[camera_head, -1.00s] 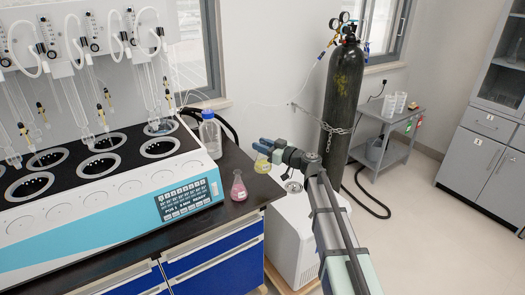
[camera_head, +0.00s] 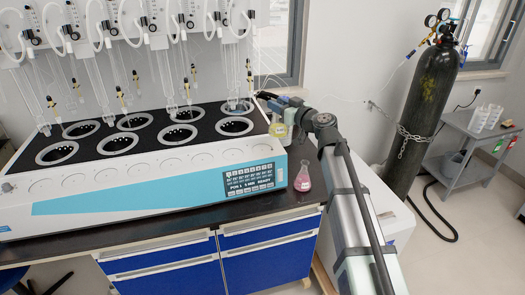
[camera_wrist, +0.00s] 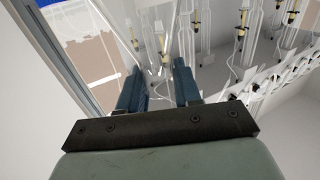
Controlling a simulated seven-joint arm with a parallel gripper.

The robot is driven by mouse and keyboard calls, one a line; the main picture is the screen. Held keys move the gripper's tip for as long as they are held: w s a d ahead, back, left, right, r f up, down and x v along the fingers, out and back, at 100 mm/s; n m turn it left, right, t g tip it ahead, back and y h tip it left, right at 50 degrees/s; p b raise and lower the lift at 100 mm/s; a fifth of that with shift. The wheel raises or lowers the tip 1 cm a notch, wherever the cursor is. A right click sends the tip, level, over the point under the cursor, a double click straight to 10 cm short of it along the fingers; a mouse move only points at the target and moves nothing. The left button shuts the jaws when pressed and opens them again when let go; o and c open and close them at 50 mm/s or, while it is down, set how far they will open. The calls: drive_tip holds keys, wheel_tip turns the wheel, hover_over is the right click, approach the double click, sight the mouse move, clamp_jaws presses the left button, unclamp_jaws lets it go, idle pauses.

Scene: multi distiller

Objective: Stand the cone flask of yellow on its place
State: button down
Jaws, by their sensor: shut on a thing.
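The yellow cone flask (camera_head: 279,129) hangs from my gripper (camera_head: 274,101) in the head view, at the right end of the distiller (camera_head: 120,185). My gripper is shut on the flask's upper part. The flask looks upright, with yellow liquid low in it. The distiller's black top has two rows of ringed wells; the nearest one (camera_head: 235,127) is just left of the flask. I cannot tell which spot is the flask's place.
A flask of pink liquid (camera_head: 303,178) stands on the dark bench at the distiller's right front corner, below my arm. Glass tubes (camera_head: 185,65) hang over the wells. A black gas cylinder (camera_head: 428,110) and a grey trolley (camera_head: 470,150) stand at the right.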

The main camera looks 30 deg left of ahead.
drive_tip(key=s+a+r, duration=0.3)
drive_tip(key=s+a, duration=0.1)
wheel_tip(320, 180, down, 9)
drive_tip(key=shift+w+a+f, duration=0.15)
drive_tip(key=shift+w, duration=0.05)
idle(0.6)
drive_tip(key=shift+f, duration=0.1)
drive_tip(key=c, duration=0.8)
unclamp_jaws()
drive_tip(key=v, duration=1.2)
